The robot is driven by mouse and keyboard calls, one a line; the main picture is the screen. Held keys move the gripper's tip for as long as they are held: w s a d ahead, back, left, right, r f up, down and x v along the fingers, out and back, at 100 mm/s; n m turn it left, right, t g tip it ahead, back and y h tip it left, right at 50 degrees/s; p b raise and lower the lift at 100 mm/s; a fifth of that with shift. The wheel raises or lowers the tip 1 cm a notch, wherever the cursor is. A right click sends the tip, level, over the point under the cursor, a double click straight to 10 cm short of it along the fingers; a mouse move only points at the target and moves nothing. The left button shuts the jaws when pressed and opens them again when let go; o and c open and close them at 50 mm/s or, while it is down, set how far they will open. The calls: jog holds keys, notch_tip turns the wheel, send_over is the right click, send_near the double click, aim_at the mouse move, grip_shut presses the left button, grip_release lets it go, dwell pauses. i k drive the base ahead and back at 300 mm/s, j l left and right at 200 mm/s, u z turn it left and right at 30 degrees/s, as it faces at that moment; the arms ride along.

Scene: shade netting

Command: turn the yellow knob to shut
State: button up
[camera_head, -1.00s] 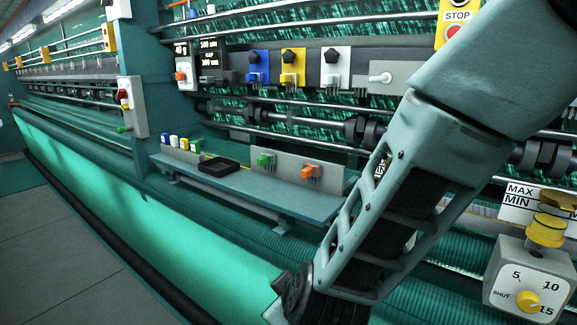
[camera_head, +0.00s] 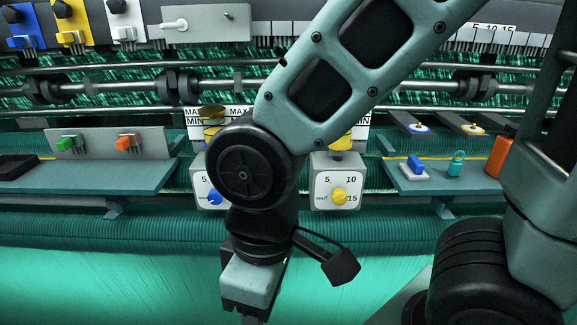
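The yellow knob (camera_head: 340,196) is on a white square dial box (camera_head: 323,180) marked 5, 10, 15 and SHUT, just right of my arm's wrist. A second dial box with a blue knob (camera_head: 215,197) is to the left, partly hidden behind my arm. My gripper (camera_head: 250,314) hangs low at the bottom of the view, below and left of the yellow knob and apart from it. Its fingers run off the lower edge, so I cannot tell whether they are open.
Shelves stand on both sides. The left shelf (camera_head: 95,178) has green and orange valves and a black tray (camera_head: 17,167). The right one (camera_head: 440,182) bears a blue item, a teal item and an orange box. Horizontal rods and green netting lie behind. Netting fills the lower front.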

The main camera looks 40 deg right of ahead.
aim_at(340, 197)
jog(key=z, duration=0.85)
